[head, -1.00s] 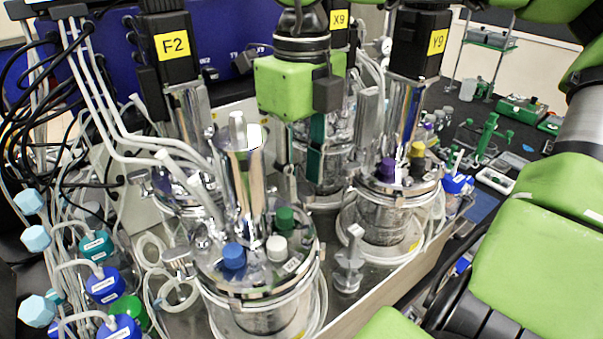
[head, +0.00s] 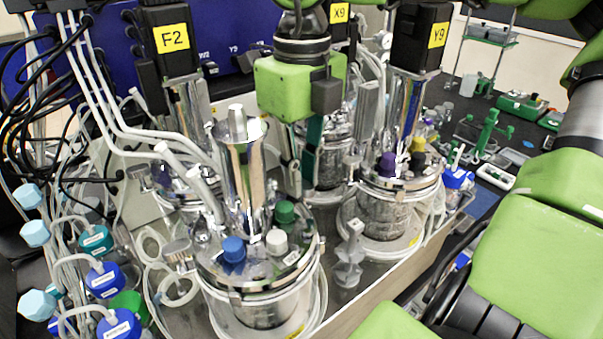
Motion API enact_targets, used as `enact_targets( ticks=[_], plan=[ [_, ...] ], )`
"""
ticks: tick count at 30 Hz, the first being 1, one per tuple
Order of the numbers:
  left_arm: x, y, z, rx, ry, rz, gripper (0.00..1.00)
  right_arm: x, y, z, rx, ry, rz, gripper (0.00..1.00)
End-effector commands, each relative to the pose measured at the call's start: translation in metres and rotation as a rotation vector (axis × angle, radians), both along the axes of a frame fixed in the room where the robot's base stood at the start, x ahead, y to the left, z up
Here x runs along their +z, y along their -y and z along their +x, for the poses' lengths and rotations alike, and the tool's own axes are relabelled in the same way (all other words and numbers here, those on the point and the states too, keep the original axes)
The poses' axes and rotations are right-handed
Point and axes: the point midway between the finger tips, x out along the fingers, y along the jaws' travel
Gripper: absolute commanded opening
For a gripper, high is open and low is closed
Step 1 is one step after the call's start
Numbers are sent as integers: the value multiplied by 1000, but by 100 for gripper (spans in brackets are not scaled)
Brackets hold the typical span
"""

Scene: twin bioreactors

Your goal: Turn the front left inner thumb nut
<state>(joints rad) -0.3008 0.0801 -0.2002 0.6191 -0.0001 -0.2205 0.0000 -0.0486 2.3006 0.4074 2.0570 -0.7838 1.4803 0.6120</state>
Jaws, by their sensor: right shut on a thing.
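The front left vessel (head: 262,310) stands upright, with a metal lid (head: 235,282) carrying blue, white and green caps. My right gripper (head: 301,192) reaches straight down behind the lid, at its back right edge. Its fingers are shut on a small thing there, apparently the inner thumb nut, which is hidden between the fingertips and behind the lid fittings. Another thumb nut (head: 177,250) shows at the left side of the same lid. My left gripper is not in view.
A second vessel (head: 385,215) with purple and yellow caps stands close on the right. A metal clamp-like piece (head: 349,255) stands between the vessels. White tubes (head: 135,140) and blue-capped bottles (head: 104,280) crowd the left. Tall motors (head: 420,40) rise behind.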

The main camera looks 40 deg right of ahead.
Motion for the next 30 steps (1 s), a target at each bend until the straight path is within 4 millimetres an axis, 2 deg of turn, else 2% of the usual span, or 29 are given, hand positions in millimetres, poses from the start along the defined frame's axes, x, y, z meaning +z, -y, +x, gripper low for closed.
enact_targets(
  ticks=[8,18,30],
  plan=[
    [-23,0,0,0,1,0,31,-3,1,1,-186,3,-4,0],
    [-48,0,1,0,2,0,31,-3,2,0,-507,3,-3,0],
    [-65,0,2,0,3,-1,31,-1,3,-1,-886,2,1,0]
  ],
)
